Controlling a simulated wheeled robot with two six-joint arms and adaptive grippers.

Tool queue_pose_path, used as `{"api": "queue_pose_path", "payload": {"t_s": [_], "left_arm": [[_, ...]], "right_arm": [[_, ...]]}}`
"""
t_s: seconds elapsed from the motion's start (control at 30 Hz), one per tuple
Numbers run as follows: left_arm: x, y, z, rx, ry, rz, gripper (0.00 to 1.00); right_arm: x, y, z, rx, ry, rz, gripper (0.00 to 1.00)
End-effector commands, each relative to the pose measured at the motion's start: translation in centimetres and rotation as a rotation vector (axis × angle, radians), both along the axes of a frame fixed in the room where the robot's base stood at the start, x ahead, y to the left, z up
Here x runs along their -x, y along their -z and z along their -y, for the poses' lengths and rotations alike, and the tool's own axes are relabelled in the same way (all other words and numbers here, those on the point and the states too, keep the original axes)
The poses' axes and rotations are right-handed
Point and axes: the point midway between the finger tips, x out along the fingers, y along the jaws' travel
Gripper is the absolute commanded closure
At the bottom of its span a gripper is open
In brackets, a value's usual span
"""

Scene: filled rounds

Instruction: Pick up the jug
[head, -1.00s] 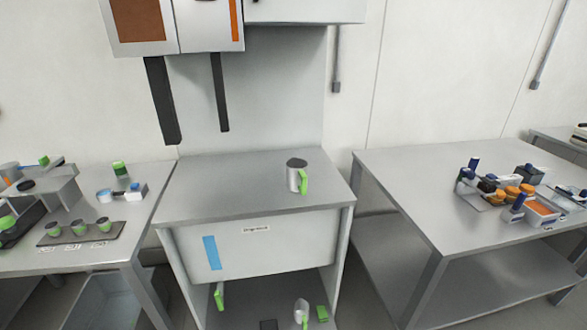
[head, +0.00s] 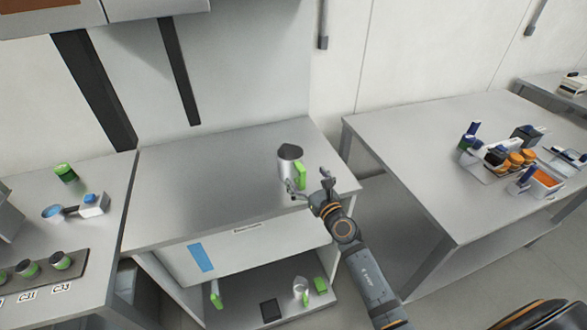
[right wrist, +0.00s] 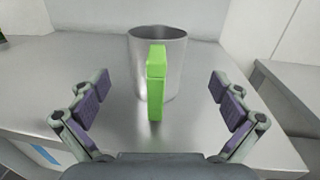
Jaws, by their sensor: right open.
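The jug (head: 289,163) is a silver metal vessel with a bright green handle (head: 300,175). It stands upright on the middle counter, near its right side. In the right wrist view the jug (right wrist: 170,70) is straight ahead, with its green handle (right wrist: 156,85) facing me. My right gripper (head: 308,190) is open and empty, just in front of the jug on the handle side. In the wrist view its fingers (right wrist: 160,103) are spread wide on either side of the handle and appear clear of it. My left gripper is not in view.
The middle counter (head: 200,185) is otherwise bare. A lower shelf (head: 240,298) holds another green-handled jug (head: 300,288) and smaller items. The left table holds several green-topped cups (head: 60,260). The right table (head: 410,150) has a tray of coloured items; a gap separates it from the counter.

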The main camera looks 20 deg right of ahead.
Motion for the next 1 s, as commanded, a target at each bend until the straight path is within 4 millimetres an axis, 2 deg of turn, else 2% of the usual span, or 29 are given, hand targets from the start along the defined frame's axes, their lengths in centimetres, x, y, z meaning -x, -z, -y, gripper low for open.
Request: {"api": "queue_pose_path", "payload": {"t_s": [0.13,0.27,0.4,0.6,0.83,1.0], "left_arm": [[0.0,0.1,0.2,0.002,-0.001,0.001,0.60],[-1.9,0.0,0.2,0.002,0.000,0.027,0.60],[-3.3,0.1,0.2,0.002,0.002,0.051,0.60],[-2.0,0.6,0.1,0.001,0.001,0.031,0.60],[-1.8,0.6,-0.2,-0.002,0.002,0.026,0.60],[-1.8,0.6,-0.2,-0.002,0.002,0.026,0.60]], "right_arm": [[-1.5,0.0,-0.3,-0.003,-0.001,-0.001,0.00],[-1.8,0.1,-0.3,-0.003,-0.001,-0.001,0.00],[-3.8,0.0,-0.9,-0.004,-0.001,0.000,0.00],[-6.5,0.1,-1.4,-0.003,-0.001,-0.001,0.00],[-6.7,0.1,-1.4,-0.003,-0.001,-0.002,0.00],[-6.7,0.1,-1.4,-0.003,-0.001,-0.002,0.22]]}}
